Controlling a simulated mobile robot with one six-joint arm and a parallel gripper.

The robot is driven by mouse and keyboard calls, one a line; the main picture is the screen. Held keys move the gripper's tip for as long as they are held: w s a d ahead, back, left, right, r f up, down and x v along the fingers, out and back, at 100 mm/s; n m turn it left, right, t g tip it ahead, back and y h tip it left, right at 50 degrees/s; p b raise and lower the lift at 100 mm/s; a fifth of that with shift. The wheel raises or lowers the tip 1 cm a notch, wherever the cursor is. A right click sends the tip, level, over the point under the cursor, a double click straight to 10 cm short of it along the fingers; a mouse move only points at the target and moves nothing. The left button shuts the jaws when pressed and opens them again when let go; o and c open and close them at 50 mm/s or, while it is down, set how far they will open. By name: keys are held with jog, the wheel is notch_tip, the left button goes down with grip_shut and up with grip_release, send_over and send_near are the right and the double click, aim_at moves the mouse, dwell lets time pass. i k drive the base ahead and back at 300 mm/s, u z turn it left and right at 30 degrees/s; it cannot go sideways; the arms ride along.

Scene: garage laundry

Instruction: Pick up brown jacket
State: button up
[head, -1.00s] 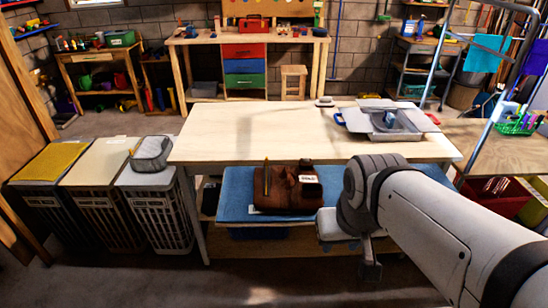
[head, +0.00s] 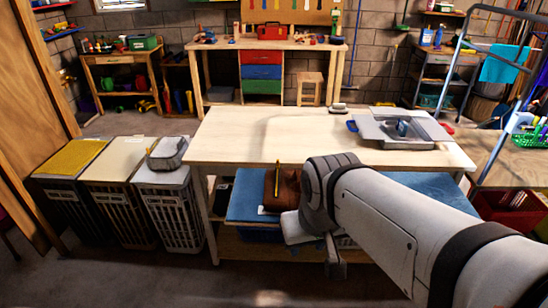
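The brown jacket (head: 284,188) shows as a folded brown bundle on a blue mat (head: 244,200) on the shelf under the wooden table. A thin yellow upright item stands at its left side, and my arm hides its right part. My gripper (head: 335,270) hangs below the arm's wrist, in front of the shelf and to the lower right of the jacket. It looks apart from the jacket, and I see nothing held in it. Its fingers are small and dark, so I cannot tell whether they are open.
Lidded baskets (head: 110,165) stand left of the table, a grey bag (head: 167,152) on one. The floor in front is clear.

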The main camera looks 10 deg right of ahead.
aim_at(283, 193)
jog(key=z, duration=0.05)
jog(key=i, duration=1)
jog(key=u, duration=0.05)
